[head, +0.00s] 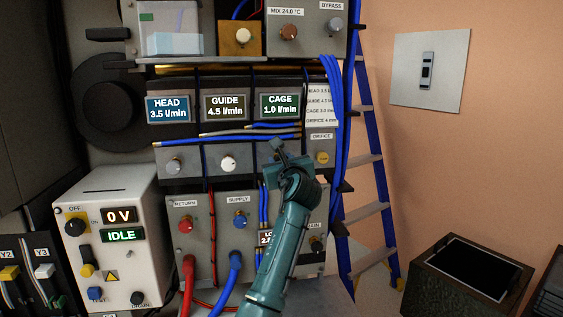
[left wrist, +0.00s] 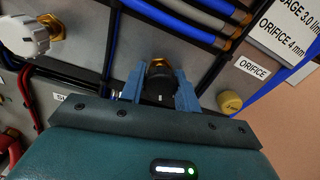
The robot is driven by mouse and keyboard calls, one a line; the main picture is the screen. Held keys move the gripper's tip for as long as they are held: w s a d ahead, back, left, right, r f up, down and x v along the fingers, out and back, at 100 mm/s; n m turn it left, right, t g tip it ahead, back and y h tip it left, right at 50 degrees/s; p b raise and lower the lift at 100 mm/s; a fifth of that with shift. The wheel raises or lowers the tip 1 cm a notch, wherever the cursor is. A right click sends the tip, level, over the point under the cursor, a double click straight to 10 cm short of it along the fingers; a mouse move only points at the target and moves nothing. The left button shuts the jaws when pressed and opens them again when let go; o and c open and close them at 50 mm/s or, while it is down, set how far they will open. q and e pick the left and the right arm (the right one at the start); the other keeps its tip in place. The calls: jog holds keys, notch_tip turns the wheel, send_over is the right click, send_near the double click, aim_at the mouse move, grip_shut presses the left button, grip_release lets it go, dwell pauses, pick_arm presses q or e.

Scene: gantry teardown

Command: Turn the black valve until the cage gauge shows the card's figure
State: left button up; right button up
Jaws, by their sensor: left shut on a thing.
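The cage gauge (head: 280,106) in the head view reads CAGE 1.0 l/min. The card (head: 321,103) is right of it; its end also shows in the left wrist view (left wrist: 290,28), with a cage line of 3.0 l/m and ORIFICE 4 mm. The black valve (left wrist: 160,88) shows in the left wrist view, with a brass fitting behind it. My left gripper (left wrist: 159,82) is shut on the black valve, one blue finger on each side. In the head view my left gripper (head: 285,153) hides the valve. My right gripper is not in view.
A white knob (head: 228,163) and a grey knob (head: 175,165) are left of my gripper; a yellow orifice knob (head: 322,158) is close on the right. Blue and grey hoses (head: 240,132) run just above. Guide gauge (head: 225,107) reads 4.5, head gauge (head: 168,109) 3.5.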

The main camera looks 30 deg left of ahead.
pick_arm(q)
jog(key=n+p, duration=0.2)
jog(key=n, duration=0.2)
jog(key=shift+n, duration=0.4)
jog(key=n, duration=0.5)
jog(key=shift+p, duration=0.3)
jog(key=shift+n, duration=0.3)
jog(key=o, duration=1)
jog(key=shift+d, duration=0.1)
jog(key=b+v, duration=0.2)
jog(key=v, duration=1.1)
